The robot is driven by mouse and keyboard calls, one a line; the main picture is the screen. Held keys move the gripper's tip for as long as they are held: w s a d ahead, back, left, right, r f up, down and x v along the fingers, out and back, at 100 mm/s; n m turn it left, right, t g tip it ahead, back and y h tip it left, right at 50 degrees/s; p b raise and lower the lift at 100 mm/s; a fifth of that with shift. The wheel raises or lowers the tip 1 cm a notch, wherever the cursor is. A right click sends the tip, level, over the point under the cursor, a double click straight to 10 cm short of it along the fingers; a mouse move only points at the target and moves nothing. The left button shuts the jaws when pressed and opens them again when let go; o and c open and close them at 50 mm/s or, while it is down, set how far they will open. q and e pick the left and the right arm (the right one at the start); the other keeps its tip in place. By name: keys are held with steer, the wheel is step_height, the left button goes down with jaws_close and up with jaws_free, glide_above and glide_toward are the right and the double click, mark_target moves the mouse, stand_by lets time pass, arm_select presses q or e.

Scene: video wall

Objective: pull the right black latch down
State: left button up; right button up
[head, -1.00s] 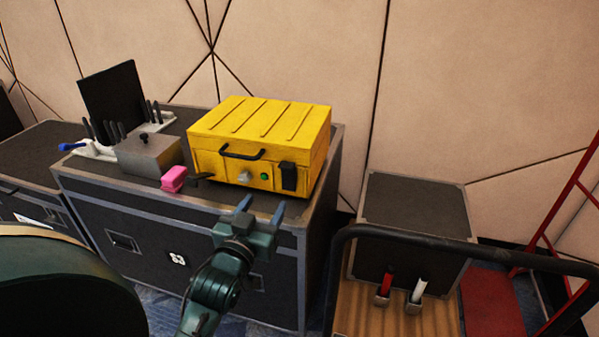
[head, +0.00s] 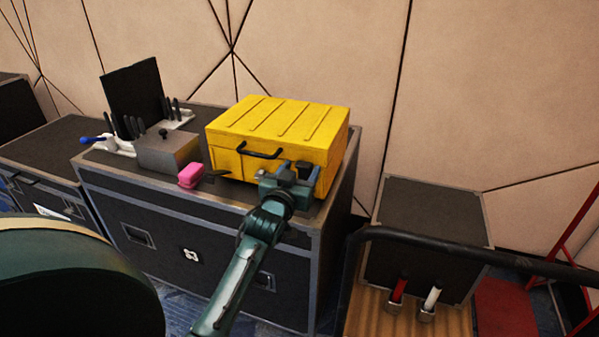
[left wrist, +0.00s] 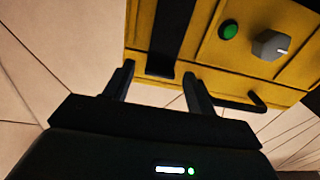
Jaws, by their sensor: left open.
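The yellow case (head: 265,140) sits on top of a black flight case. Its right black latch (left wrist: 172,30) is a long dark strip on the front face, and in the head view it is mostly hidden behind my left gripper (head: 299,171). In the left wrist view my left gripper (left wrist: 159,72) is open, with its fingertips on either side of the latch's end. I cannot tell whether they touch it. My right gripper is not in view.
A green button (left wrist: 229,30) and a grey knob (left wrist: 269,45) are beside the latch. A pink block (head: 191,176) and a grey metal box (head: 167,152) stand to the left on the flight case (head: 150,194). A cart with a black rail (head: 450,249) is at right.

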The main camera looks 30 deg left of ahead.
arm_select(q)
jaws_close()
stand_by(0.6)
